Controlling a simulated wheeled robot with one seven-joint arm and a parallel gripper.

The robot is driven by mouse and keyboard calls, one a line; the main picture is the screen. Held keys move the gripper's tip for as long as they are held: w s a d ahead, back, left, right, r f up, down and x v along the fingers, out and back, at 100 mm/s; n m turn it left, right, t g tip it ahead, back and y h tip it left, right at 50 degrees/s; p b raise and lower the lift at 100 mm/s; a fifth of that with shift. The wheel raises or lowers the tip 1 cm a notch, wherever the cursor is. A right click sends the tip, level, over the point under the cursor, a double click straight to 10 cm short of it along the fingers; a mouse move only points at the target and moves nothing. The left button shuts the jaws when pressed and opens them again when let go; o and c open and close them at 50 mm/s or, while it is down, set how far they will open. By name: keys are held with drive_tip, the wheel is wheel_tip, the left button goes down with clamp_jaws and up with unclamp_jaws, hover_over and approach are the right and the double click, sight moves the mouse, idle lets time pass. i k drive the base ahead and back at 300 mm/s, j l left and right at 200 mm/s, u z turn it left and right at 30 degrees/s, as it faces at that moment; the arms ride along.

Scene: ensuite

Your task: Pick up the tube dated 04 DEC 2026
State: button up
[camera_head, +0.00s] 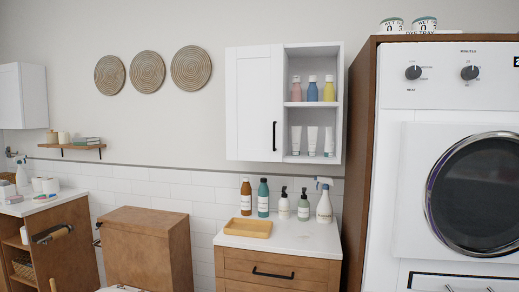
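Three white tubes stand upright, caps down, on the lower shelf of the open wall cabinet (314,47): a left tube (296,138), a middle tube (312,138) and a right tube (329,140). Their printing is too small to read, so I cannot tell which one bears 04 DEC 2026. The right tube is close to the cabinet's right side wall. My gripper cannot be made out in this view, and nothing is seen touching the tubes.
Pink, blue and yellow bottles (312,91) stand on the shelf above. Below, a counter (285,240) holds a yellow tray (248,229), several bottles and a spray bottle (324,205). A closed cabinet door (252,105) is left of the shelves; a tall wooden panel (360,150) and white machine (400,130) are right.

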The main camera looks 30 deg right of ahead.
sight(312, 131)
drive_tip(key=i+j+u, duration=0.25)
drive_tip(key=j+u, duration=0.15)
drive_tip(key=i+j+u, duration=0.3)
drive_tip(key=u, duration=0.15)
drive_tip(key=i+j+u, duration=0.2)
drive_tip(key=i+u, duration=0.2)
drive_tip(key=i+j+z, duration=0.15)
drive_tip(key=i, duration=0.55)
drive_tip(key=i+z, duration=0.15)
drive_tip(key=z, duration=0.25)
drive_tip(key=i+z, duration=0.2)
drive_tip(key=z, duration=0.15)
drive_tip(key=i+z, duration=0.2)
drive_tip(key=z, duration=0.2)
drive_tip(key=i+j+z, duration=0.1)
drive_tip(key=z, duration=0.3)
drive_tip(key=i, duration=0.05)
